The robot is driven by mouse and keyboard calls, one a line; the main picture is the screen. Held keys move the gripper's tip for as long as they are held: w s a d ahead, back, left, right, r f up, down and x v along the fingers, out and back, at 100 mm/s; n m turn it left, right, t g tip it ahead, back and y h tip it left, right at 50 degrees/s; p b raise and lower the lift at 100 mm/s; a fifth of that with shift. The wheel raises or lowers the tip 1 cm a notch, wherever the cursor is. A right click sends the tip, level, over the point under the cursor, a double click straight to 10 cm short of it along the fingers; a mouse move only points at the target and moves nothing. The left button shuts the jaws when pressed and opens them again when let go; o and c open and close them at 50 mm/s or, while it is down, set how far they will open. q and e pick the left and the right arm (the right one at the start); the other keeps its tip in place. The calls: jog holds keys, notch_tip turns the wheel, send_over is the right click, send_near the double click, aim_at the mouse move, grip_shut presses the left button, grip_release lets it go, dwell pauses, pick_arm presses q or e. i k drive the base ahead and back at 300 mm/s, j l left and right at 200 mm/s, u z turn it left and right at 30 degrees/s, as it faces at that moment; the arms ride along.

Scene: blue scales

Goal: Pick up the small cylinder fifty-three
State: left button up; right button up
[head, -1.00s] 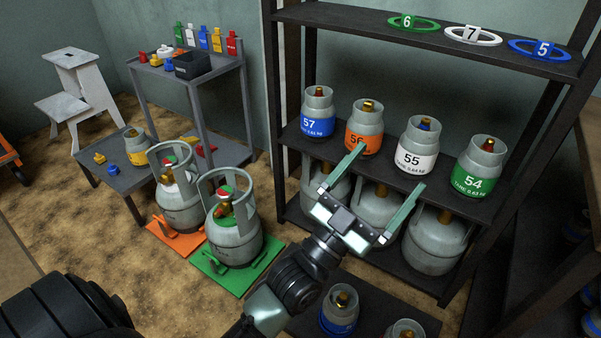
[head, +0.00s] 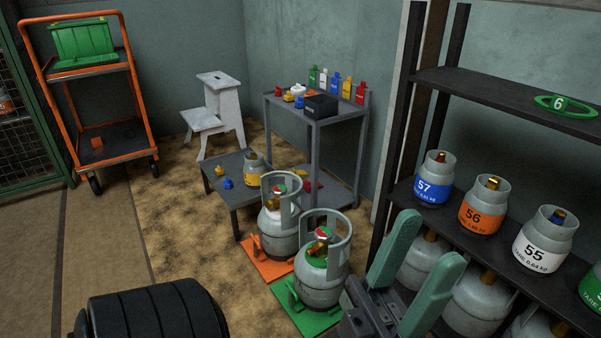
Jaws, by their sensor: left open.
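No label reading 53 can be made out. A small grey cylinder with a yellow label (head: 255,168) stands upright on the low grey table (head: 228,188), its number too small to read. Small cylinders 57 (head: 434,181), 56 (head: 480,207) and 55 (head: 543,242) stand on the dark shelf at right, with a green-labelled one (head: 592,290) cut by the edge. My left gripper (head: 428,242) is open and empty at the lower right, in front of the shelf and well away from the yellow-labelled cylinder. My right gripper is not in view.
Two large cylinders stand on an orange mat (head: 270,270) and a green mat (head: 312,320), between my left gripper and the low table. A taller grey table (head: 330,120), a white step stool (head: 215,110) and an orange trolley (head: 140,80) stand behind. Floor left of the low table is clear.

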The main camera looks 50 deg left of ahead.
aim_at(254, 167)
jog(key=u, duration=2.05)
jog(key=z, duration=0.45)
jog(key=i+j+z, duration=0.5)
jog(key=j, duration=0.15)
jog(key=i+j+z, duration=0.25)
jog(key=i+j, duration=0.15)
jog(key=j, duration=0.2)
jog(key=i+j, duration=0.15)
jog(key=j, duration=0.25)
jog(key=i+j+z, duration=0.1)
jog(key=j, duration=0.25)
jog(key=i+j, duration=0.25)
jog(key=j, duration=0.15)
jog(key=i+j, duration=0.1)
jog(key=j, duration=0.25)
jog(key=i+j, duration=0.15)
jog(key=j, duration=0.25)
jog(key=i+j+z, duration=0.1)
jog(key=j, duration=0.25)
jog(key=i, duration=0.05)
